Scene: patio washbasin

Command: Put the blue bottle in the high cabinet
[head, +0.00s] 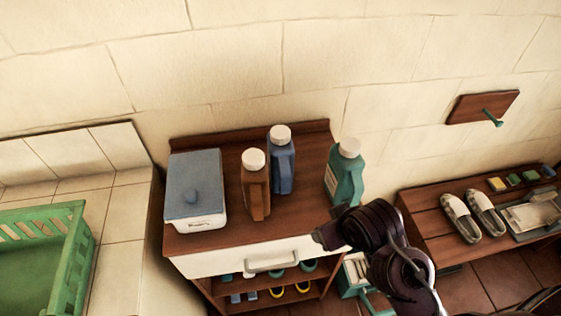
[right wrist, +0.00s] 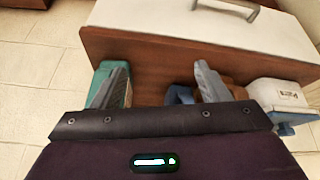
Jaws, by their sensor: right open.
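The blue bottle (head: 281,165) with a white cap stands upright on the wooden cabinet top, behind and right of a brown bottle (head: 256,188). My right arm comes in at the lower right of the head view, in front of the cabinet; its fingers are not clear there. In the right wrist view my right gripper (right wrist: 162,75) is open and empty, its fingers apart. The blue bottle (right wrist: 180,95) shows there beside the right-hand finger, partly hidden. A teal bottle (right wrist: 100,85) is behind the left-hand finger. My left gripper is out of view. No high cabinet shows.
The teal bottle (head: 346,178) stands at the cabinet's right edge. A white box with a blue-grey lid (head: 196,190) stands at the left. A drawer front with a handle (head: 271,262) is below. A green crate (head: 62,250) is left; a bench with shoes (head: 472,216) is right.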

